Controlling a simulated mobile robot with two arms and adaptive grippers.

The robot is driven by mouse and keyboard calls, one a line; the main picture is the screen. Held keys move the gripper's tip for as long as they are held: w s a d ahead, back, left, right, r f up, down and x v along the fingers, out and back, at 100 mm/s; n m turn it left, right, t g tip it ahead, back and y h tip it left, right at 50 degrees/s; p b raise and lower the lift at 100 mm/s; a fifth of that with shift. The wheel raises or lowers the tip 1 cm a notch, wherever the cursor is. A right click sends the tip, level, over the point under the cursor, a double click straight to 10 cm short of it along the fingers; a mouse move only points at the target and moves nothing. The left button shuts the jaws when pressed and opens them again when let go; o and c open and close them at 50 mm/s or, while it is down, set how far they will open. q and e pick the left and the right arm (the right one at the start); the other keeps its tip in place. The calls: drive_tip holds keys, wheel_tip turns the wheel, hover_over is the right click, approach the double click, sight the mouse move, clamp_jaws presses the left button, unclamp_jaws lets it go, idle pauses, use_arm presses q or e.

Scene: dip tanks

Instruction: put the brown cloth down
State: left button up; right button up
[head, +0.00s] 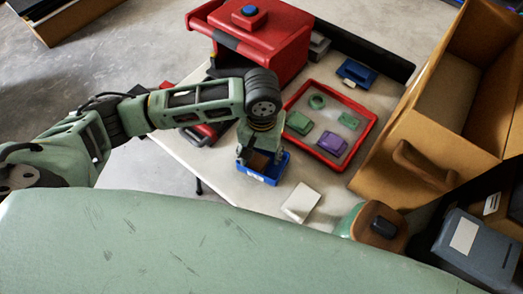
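The brown cloth (259,163) shows as a small brown patch low between the fingers of my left gripper (258,158), at the blue tray (266,180). My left arm comes in from the left and the gripper points down over this tray. The wrist and fingers hide much of the cloth. I cannot tell whether the fingers press on it or stand apart around it, nor whether it rests on the tray's floor. My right gripper is not in view.
A red tray (364,148) with green and purple items lies right of the gripper. A white block (301,203) lies in front. A red machine (262,36) stands behind, and a large brown drawer unit (402,172) at right. My green body fills the foreground.

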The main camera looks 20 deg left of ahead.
sight(262, 162)
use_arm(q)
drive_tip(key=shift+r+b, duration=0.45)
drive_tip(key=shift+r, duration=0.1)
wheel_tip(262, 162, up, 12)
drive_tip(key=shift+p, duration=0.4)
